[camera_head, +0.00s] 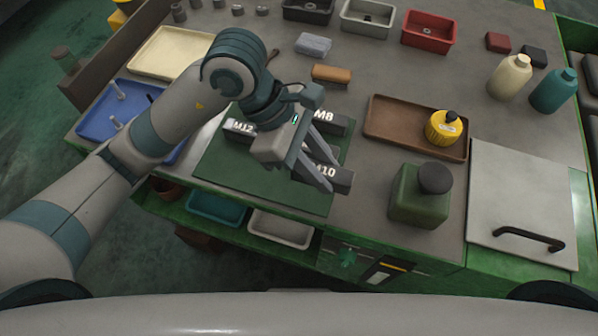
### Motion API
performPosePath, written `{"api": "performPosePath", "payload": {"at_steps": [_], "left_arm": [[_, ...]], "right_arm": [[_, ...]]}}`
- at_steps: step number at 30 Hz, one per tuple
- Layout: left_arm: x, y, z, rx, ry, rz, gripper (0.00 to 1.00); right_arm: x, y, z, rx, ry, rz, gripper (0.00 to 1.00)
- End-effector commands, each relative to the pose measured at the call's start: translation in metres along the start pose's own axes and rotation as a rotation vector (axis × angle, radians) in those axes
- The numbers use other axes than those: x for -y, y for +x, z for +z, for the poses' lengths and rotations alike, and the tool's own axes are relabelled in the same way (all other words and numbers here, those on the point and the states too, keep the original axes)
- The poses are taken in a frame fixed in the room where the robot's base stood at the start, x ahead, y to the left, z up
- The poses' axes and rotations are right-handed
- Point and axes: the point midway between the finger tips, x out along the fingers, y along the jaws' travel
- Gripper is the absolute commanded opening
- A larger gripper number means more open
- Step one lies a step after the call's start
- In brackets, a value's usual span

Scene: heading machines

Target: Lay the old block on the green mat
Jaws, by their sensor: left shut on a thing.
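The green mat (225,165) lies flat near the front of the bench, partly hidden by my left arm. Three dark blocks show at it: the M12 block (238,128) at left, the M8 block (330,122) at the back, and the M10 block (341,181) at the right edge. My left gripper (330,174) points down to the right, with its fingers on either side of the M10 block, shut on it. I cannot tell whether this block rests on the mat or is slightly above it. Which block is the old one is not readable. My right gripper is not in view.
A brown tray (385,131) with a yellow bottle (443,128) and a green square bottle (418,208) stand right of the mat. A blue tray (95,125) is at left. Grey and red bins (428,30) line the back. A handled white panel (520,200) is at right.

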Motion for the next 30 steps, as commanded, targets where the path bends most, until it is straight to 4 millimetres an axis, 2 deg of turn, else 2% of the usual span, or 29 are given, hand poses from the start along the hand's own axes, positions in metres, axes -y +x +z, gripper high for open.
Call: {"api": "performPosePath", "payload": {"at_steps": [3, 9, 16, 23, 30], "left_arm": [[0.001, -0.004, -0.023, -0.001, -0.007, 0.000, 0.00], [0.001, -0.003, -0.046, 0.001, -0.001, 0.001, 0.00], [0.001, -0.002, -0.050, 0.001, 0.002, 0.002, 0.00], [0.001, -0.001, -0.050, 0.002, 0.000, 0.001, 0.00], [0.001, 0.016, -0.061, 0.002, -0.003, -0.001, 0.00]], "right_arm": [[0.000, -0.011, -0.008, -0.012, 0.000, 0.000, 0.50], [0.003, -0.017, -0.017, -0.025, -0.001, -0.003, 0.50], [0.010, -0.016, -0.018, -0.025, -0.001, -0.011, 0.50], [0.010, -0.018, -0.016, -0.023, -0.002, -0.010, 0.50], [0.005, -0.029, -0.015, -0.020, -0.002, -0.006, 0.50]]}}
